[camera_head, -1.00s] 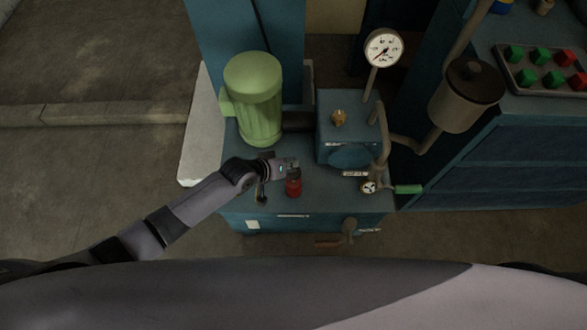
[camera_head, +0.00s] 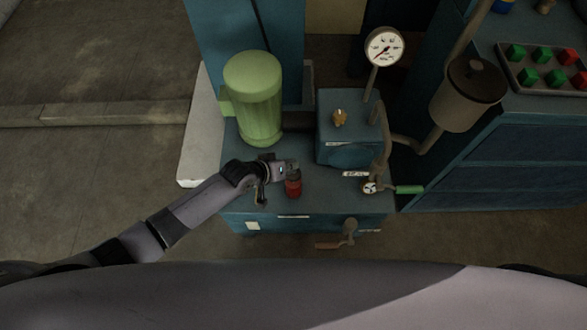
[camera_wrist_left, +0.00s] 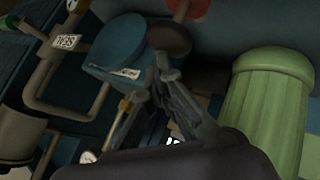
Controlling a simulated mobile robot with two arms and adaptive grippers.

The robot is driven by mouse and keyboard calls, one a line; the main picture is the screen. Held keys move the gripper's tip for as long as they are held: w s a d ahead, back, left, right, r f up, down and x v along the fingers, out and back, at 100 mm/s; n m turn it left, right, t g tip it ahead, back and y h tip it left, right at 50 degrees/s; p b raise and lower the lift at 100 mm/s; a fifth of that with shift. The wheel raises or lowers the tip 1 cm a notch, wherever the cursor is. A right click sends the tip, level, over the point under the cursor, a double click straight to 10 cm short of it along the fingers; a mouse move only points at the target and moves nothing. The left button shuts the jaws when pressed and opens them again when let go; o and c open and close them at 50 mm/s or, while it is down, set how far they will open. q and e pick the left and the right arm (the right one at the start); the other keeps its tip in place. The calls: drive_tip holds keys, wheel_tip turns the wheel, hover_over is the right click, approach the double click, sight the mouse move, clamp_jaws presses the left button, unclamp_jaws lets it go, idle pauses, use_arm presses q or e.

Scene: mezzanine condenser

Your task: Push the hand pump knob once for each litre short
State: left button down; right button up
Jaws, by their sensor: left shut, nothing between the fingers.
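A red knob (camera_head: 293,187) stands upright on the teal machine deck (camera_head: 330,195) in the head view; I take it for the hand pump knob. My left gripper (camera_head: 290,165) is just above and behind the knob, its fingers shut and empty. I cannot tell whether it touches the knob. In the left wrist view the fingers (camera_wrist_left: 168,75) are dark and close together, in front of a round blue part (camera_wrist_left: 115,50). A white dial gauge (camera_head: 384,46) with a red needle stands on a pipe at the back. My right gripper is not in view.
A teal box with a brass fitting (camera_head: 340,117), bent pipes and a green-handled valve (camera_head: 409,189) are to the right. A brown-handled crank (camera_head: 348,232) juts from the front. A tray (camera_head: 535,88) holds red and green cubes.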

use_arm(q)
drive_tip(key=shift+s+f+b, duration=0.1)
drive_tip(key=shift+f+b, duration=0.9)
drive_tip(key=shift+f, duration=0.4)
idle(0.7)
drive_tip(key=shift+r, duration=0.15)
drive_tip(key=shift+r+p, duration=2.7)
drive_tip(key=shift+p, duration=0.05)
wheel_tip(320, 180, up, 5)
drive_tip(key=p, duration=0.5)
